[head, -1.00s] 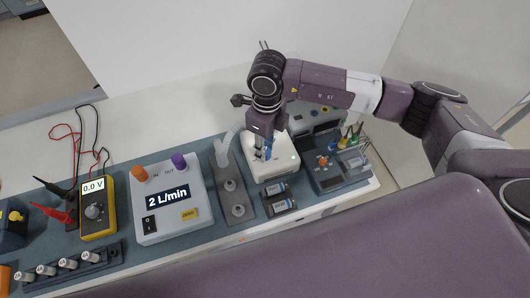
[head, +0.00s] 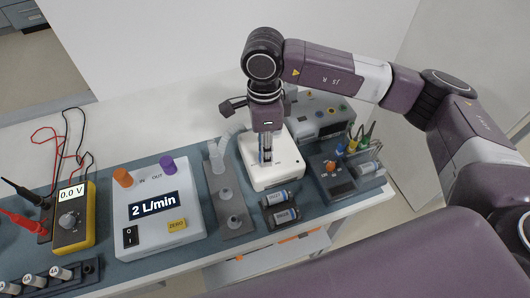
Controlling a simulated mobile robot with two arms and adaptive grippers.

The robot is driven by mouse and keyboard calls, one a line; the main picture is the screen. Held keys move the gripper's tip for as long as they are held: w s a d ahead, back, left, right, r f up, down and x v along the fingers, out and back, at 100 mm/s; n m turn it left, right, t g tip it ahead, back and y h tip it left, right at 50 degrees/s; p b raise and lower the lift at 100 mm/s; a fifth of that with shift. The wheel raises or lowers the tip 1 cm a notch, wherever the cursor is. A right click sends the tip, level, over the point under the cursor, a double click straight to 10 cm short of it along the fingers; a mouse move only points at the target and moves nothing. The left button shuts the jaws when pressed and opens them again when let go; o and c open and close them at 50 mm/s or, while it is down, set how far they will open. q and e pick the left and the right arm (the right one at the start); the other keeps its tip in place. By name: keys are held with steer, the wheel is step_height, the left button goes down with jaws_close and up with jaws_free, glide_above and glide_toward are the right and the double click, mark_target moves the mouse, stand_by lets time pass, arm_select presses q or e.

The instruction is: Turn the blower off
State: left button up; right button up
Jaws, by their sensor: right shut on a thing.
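The blower appears to be the white box (head: 284,178) on the blue-grey mat, right of the middle of the head view. My right gripper (head: 265,157) points straight down onto its top, with the fingers close together. It is shut on a small part there, which the fingers hide. No lit lamp shows on the box. A grey flow meter (head: 140,239) to its left reads 2 L/min. My left gripper is not in view.
A grey plate with pale fittings (head: 223,175) stands close left of the white box. Two dark cylinders (head: 278,198) lie in front of it. A dark box (head: 345,180) with coloured plugs is at the right. A yellow multimeter (head: 72,222) is at the far left.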

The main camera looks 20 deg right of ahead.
stand_by(0.4)
steer(key=o, duration=1.2)
steer(key=shift+c, duration=0.2)
step_height(320, 180, up, 12)
steer(key=shift+w, duration=0.25)
